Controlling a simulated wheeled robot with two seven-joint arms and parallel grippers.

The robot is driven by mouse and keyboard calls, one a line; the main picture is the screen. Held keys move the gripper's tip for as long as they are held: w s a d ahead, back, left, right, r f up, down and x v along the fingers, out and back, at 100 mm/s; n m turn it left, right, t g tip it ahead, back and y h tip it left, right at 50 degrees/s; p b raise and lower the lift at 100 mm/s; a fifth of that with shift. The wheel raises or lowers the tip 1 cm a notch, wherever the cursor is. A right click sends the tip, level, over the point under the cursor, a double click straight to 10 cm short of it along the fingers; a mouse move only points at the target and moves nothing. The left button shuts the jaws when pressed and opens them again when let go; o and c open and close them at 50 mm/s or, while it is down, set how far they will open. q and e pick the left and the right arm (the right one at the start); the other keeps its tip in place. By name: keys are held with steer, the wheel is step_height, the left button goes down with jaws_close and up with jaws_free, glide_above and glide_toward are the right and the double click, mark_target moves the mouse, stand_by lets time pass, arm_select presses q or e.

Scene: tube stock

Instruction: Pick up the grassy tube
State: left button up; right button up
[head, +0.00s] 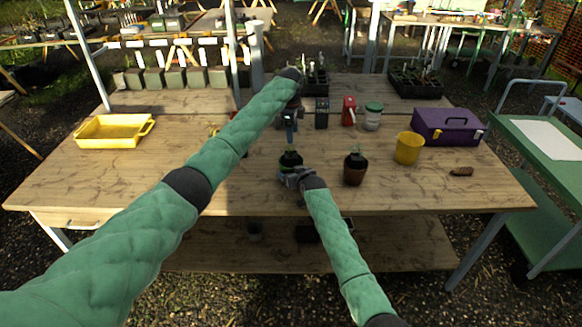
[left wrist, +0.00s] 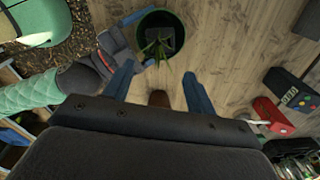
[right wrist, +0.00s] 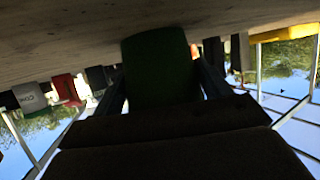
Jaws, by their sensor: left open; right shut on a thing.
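A dark green round pot (head: 290,170) stands near the front middle of the table. In the left wrist view the pot (left wrist: 181,22) holds a small dark square tube with grassy leaves (left wrist: 157,46). My right gripper (head: 294,180) is shut on the pot; the pot's wall (right wrist: 160,65) shows between its fingers in the right wrist view. My left gripper (head: 290,132) is open and empty above the pot, its fingers (left wrist: 158,88) pointing down. The tube is hardly visible in the head view.
A yellow cup (head: 408,149), purple toolbox (head: 447,127), green-lidded jar (head: 372,118) and red device (head: 348,112) stand farther right and back. A yellow tray (head: 108,139) is at the left.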

mark_target(291, 155)
arm_select(q)
steer(key=f+n, duration=0.1)
steer(key=f, duration=0.1)
steer(key=f+n, duration=0.1)
steer(key=f, duration=0.1)
steer(key=a+f+n, duration=0.1)
steer(key=f, duration=0.1)
steer(key=shift+f+y, duration=0.2)
steer(key=shift+y, duration=0.1)
steer(key=shift+w+d+f, duration=0.1)
steer(key=shift+d+f, duration=0.05)
steer(key=shift+f, duration=1.25)
steer(key=shift+d+f, duration=0.1)
steer(key=shift+f, duration=1.3)
steer(key=shift+c, duration=0.5)
steer(key=c, duration=0.7)
steer(key=shift+r, duration=0.1)
steer(key=shift+c, duration=0.2)
